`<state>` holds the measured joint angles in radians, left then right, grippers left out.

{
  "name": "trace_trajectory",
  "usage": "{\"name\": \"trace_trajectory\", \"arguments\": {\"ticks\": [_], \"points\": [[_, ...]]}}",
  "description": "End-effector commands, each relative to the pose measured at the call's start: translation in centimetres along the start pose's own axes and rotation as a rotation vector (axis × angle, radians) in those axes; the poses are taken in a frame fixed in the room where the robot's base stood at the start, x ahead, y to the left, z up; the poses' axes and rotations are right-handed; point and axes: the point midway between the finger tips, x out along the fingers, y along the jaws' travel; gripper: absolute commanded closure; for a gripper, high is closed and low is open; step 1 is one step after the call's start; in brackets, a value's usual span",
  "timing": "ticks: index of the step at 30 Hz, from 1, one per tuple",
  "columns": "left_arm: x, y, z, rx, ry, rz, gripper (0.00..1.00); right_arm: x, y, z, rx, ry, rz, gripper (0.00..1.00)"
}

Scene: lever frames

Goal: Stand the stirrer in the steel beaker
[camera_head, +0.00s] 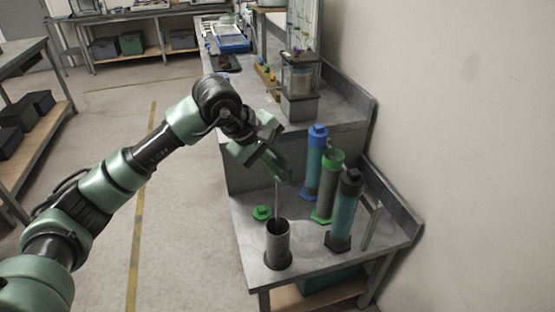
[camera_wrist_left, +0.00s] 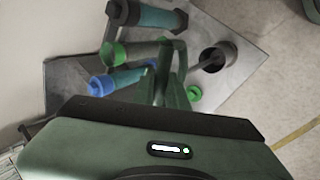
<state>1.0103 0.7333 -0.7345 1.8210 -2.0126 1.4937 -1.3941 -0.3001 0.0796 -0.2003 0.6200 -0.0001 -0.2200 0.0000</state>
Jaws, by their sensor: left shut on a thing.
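The steel beaker (camera_head: 279,247) stands upright near the front edge of the low grey bench. Its dark open mouth (camera_wrist_left: 217,56) shows at the upper right in the left wrist view. My left gripper (camera_head: 284,171) is above and behind the beaker, shut on the stirrer (camera_head: 277,202), a thin grey rod that hangs nearly upright. The stirrer's lower end meets the beaker's mouth in the head view. In the left wrist view the rod (camera_wrist_left: 204,63) overlaps the mouth. I cannot tell how deep its tip is. My fingers hide its top. My right gripper is out of view.
Blue-capped (camera_head: 317,165), green-capped (camera_head: 328,188) and black-capped (camera_head: 345,213) cylinders stand right of the beaker. A loose green cap (camera_head: 262,212) lies close behind it. A higher bench (camera_head: 345,98) with a glass-sided device (camera_head: 298,88) rises behind. The wall closes off the right.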

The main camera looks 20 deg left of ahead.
Motion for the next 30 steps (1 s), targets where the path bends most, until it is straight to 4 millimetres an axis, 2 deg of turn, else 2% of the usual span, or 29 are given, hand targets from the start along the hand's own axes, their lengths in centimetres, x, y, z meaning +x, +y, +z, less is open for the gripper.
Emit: {"name": "trace_trajectory", "arguments": {"ticks": [1,21,30], "points": [[0.6,-0.4,0.0,0.0,0.001,0.001,1.0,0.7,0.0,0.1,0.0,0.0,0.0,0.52],[4.4,-2.9,-0.1,0.0,0.0,0.001,1.0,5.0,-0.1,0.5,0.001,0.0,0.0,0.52],[4.5,-3.0,0.0,0.0,0.0,0.002,1.0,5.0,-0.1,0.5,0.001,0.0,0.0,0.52]]}}
